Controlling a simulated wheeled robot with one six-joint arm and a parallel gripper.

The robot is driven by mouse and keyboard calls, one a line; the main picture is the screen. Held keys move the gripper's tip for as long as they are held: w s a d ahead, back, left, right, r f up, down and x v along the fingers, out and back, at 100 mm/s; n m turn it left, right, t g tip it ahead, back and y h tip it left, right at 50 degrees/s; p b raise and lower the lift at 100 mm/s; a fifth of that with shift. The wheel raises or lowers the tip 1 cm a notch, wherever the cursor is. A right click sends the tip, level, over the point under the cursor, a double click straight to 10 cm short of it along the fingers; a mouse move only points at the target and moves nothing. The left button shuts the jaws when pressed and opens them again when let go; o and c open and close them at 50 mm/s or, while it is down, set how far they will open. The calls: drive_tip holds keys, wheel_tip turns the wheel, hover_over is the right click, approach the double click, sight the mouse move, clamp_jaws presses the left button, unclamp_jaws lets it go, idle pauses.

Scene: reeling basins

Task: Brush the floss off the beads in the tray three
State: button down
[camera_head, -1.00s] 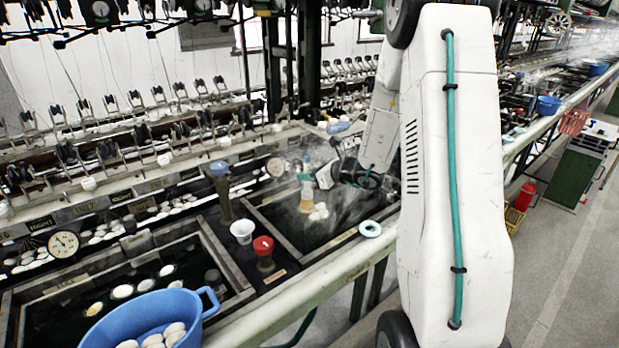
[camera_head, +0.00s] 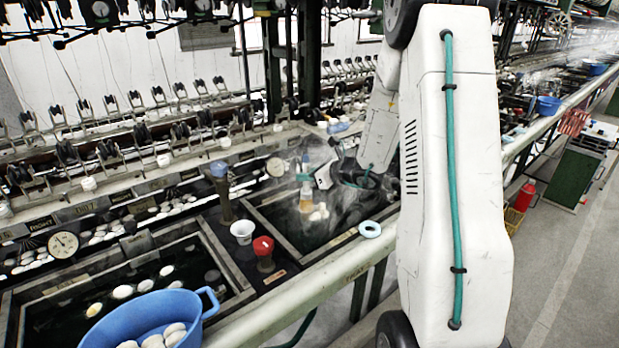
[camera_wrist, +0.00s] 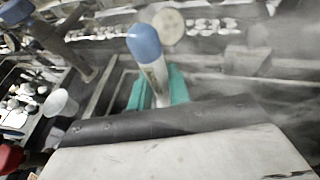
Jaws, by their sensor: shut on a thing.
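My gripper (camera_head: 305,177) is shut on a brush. The brush (camera_head: 306,165) has a pale handle with a blue end and tan bristles pointing down. In the wrist view its blue end (camera_wrist: 143,42) stands up between my teal fingers (camera_wrist: 158,88). The brush is over the dark water of the right basin (camera_head: 262,226), its bristles at or close to the surface. A few whitish beads, looking like cocoons (camera_head: 319,213), lie beside the bristles. Steam blurs this spot, and I cannot make out the floss or a tray number. The wrist view hides the bristles.
A white cup (camera_head: 242,232), a red-topped holder (camera_head: 264,250) and a blue-topped post (camera_head: 220,185) stand between the two basins. A blue bowl of cocoons (camera_head: 150,318) stands front left. Reeling machinery fills the back.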

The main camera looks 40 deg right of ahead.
drive_tip(key=shift+w+a, duration=0.1)
drive_tip(key=shift+a, duration=0.35)
drive_tip(key=shift+s+a, duration=0.35)
drive_tip(key=shift+s, duration=0.05)
drive_tip(key=shift+s+d, duration=0.55)
drive_tip(key=shift+d, duration=0.3)
drive_tip(key=shift+w+d, duration=0.1)
drive_tip(key=shift+w, duration=0.7)
drive_tip(key=shift+w+a, duration=0.1)
drive_tip(key=shift+a, duration=0.35)
drive_tip(key=shift+a+r, duration=0.1)
drive_tip(key=shift+r, duration=0.1)
wheel_tip(320, 180, up, 11)
drive_tip(key=s, duration=0.1)
drive_tip(key=shift+f, duration=0.2)
